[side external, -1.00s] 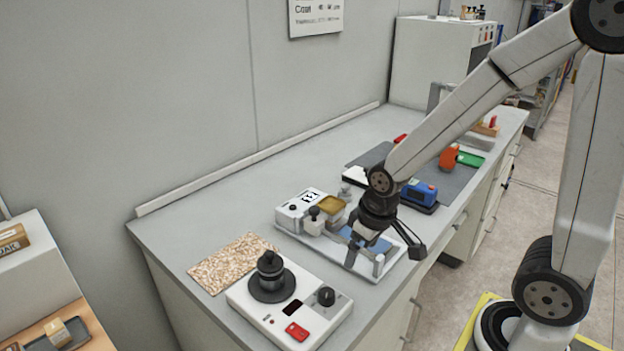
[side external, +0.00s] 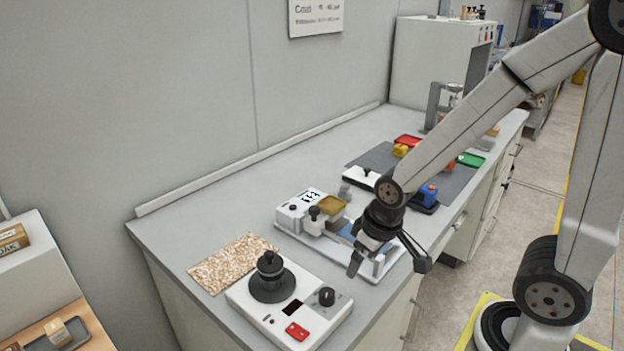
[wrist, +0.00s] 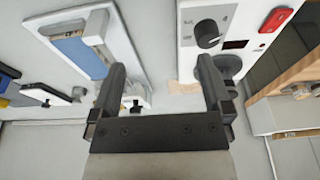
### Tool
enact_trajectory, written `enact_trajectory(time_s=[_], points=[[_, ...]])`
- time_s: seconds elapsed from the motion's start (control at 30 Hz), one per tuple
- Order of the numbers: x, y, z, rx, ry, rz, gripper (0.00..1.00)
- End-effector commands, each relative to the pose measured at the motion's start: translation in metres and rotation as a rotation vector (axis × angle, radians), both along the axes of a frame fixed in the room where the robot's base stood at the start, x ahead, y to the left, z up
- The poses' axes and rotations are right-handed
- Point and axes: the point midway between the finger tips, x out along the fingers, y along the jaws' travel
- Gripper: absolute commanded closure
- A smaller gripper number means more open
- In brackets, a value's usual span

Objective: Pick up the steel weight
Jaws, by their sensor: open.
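A dark, knobbed cylinder (side external: 269,266), which looks like the steel weight, stands upright on the round black plate of a white hotplate unit (side external: 252,313) at the bench's near end. My gripper (side external: 388,264) is open and empty. In the side view it is to the right of the cylinder, clearly apart from it, over the front edge of the coater. In the wrist view, my gripper (wrist: 160,68) has its jaws spread wide. The hotplate unit (wrist: 240,14) shows there at the upper right, and the right finger partly hides its black round plate; I cannot make out the cylinder clearly.
The white coater (side external: 300,212) with a blue bed lies between my gripper and the wall. A speckled board (side external: 230,262) lies behind the hotplate. A grey mat (side external: 372,156) with several small items is farther back. The bench's front edge is close to my gripper.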

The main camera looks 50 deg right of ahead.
Motion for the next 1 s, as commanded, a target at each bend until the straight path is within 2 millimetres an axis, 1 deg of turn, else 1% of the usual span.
enact_trajectory(time_s=[0.1,0.13,0.2,0.63,0.77,0.93,1.0], points=[[0.000,0.000,0.000,0.000,0.000,0.000,0.00],[0.000,0.000,0.000,0.000,0.000,0.000,0.03],[0.000,0.000,0.000,0.000,0.000,0.000,0.20],[0.001,0.000,0.003,0.000,-0.002,0.000,0.20],[0.001,0.000,0.011,0.000,-0.004,0.000,0.20],[0.001,0.000,0.028,0.000,-0.005,0.000,0.20],[0.001,0.000,0.032,0.000,-0.003,0.000,0.20]])
